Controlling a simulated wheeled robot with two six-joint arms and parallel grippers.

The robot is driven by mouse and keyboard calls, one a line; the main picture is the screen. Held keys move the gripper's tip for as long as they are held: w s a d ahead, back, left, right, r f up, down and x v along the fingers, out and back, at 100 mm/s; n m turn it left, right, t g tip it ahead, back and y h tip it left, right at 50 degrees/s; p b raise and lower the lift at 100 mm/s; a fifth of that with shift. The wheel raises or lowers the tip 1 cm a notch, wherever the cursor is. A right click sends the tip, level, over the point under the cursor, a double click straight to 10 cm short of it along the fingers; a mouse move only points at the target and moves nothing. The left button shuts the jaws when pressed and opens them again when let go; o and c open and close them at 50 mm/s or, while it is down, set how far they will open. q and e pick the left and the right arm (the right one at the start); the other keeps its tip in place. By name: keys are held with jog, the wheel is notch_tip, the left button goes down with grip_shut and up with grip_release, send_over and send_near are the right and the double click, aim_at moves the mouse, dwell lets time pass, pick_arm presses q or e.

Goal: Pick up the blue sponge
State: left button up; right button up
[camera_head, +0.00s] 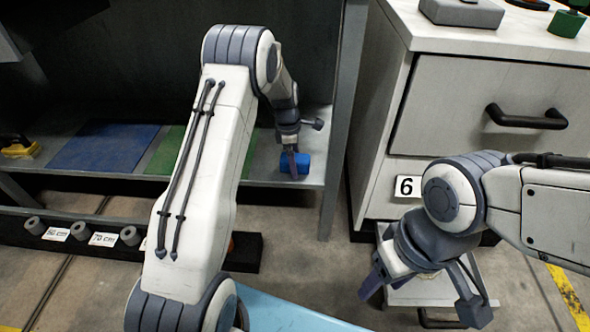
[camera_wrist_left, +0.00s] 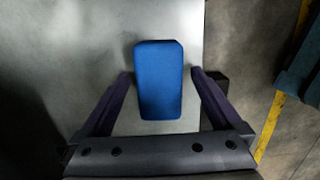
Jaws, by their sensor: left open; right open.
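The blue sponge (camera_head: 296,164) lies on the grey metal shelf (camera_head: 262,166) near its right end. My left gripper (camera_head: 291,160) is right at the sponge and partly covers it in the head view. In the left wrist view the sponge (camera_wrist_left: 158,80) is a rounded blue block. The two dark fingers of my left gripper (camera_wrist_left: 160,92) are open on either side of its near part, with a gap on each side. My right gripper (camera_head: 425,290) is open and empty, low in front of the drawer cabinet, well to the right of the sponge.
A blue mat (camera_head: 104,147) and a green mat (camera_head: 170,150) lie on the shelf to the left. A shelf post (camera_head: 345,100) stands just right of the sponge. A white cabinet (camera_head: 470,105) with a black handle (camera_head: 527,119) and a label "6" stands farther right.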

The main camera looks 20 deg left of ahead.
dwell(0.4)
pick_arm(q)
jog(key=shift+f+p, duration=0.25)
jog(key=shift+p, duration=0.3)
jog(key=shift+c, duration=0.3)
jog(key=c, duration=1.4)
jog(key=shift+b, duration=0.4)
notch_tip(320, 180, up, 10)
jog(key=p, duration=0.6)
jog(key=shift+r, duration=0.25)
